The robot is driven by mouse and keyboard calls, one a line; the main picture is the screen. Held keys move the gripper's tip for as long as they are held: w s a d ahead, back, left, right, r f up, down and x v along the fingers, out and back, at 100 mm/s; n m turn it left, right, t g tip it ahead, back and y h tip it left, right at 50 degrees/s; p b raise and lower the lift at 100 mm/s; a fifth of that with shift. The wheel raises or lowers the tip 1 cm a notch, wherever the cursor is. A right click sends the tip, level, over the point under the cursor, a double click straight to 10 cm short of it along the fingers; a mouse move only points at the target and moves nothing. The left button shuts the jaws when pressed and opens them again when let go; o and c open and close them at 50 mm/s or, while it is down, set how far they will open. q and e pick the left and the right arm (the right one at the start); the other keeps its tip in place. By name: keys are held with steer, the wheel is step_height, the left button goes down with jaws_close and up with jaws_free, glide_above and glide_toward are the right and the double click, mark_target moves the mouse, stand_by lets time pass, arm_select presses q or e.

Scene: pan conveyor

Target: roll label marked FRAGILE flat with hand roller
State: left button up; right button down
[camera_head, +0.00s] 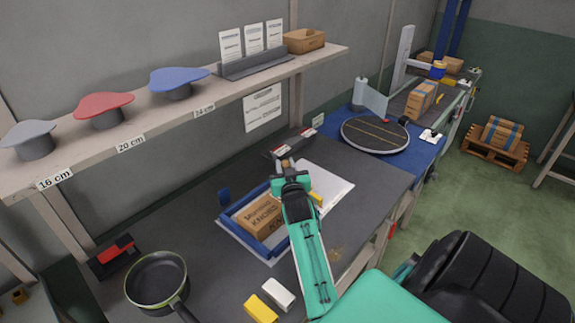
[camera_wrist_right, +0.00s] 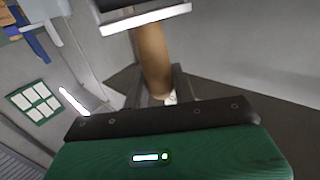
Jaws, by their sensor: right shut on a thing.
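My right gripper (camera_head: 287,172) is over the middle of the dark workbench, beside a blue-framed fixture. It is shut on a tan, rounded wooden handle, which also shows between the fingers in the right wrist view (camera_wrist_right: 152,60). This looks like the hand roller's handle; its roller end cannot be made out. A cardboard box (camera_head: 258,214) with dark printing lies in the blue fixture (camera_head: 270,245), partly covered by my right arm. I cannot make out a label marked FRAGILE. My left gripper is not in view.
A frying pan (camera_head: 157,280) stands at the bench's front left. White (camera_head: 278,293) and yellow (camera_head: 260,308) blocks lie near the front edge. A white sheet (camera_head: 328,187) lies right of the gripper. A shelf (camera_head: 245,85) runs behind; a round plate (camera_head: 375,134) is farther right.

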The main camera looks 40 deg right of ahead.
steer(key=shift+s+a, duration=0.1)
steer(key=shift+a, duration=0.75)
steer(key=shift+d, duration=0.15)
steer(key=shift+d+r+p, duration=0.1)
steer(key=shift+d+p, duration=0.2)
steer(key=shift+d, duration=0.85)
steer(key=shift+w+d, duration=0.1)
steer(key=shift+w, duration=0.1)
steer(key=shift+d, duration=1)
steer(key=shift+a, duration=0.1)
steer(key=shift+s+a+f, duration=0.1)
steer(key=shift+a+f, duration=0.05)
steer(key=shift+a, duration=0.45)
steer(key=shift+a+f, duration=0.1)
steer(key=shift+a, duration=0.45)
